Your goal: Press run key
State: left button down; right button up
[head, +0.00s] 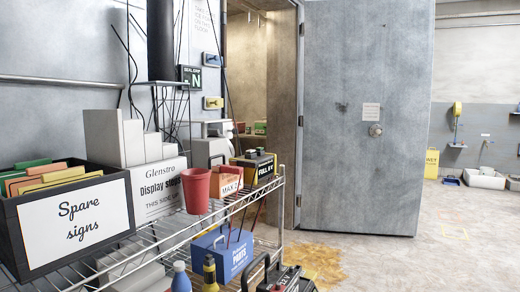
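No key marked run can be made out in the head view. A small black and green unit (190,77) with a large "N" on it is fixed to the wall left of the doorway. A blue wall fitting (211,60) and a yellow one (213,103) sit to its right; their details are too small to read. Neither of my grippers is in view.
A wire rack (150,247) fills the lower left, bearing a "Spare signs" box (75,222), a "Display steps" carton (160,188) and a red cup (196,190). A large grey door (365,150) stands open. Floor (400,265) at right is mostly clear, with a brown stain (315,262).

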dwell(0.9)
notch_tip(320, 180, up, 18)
jog(key=p, duration=1.7)
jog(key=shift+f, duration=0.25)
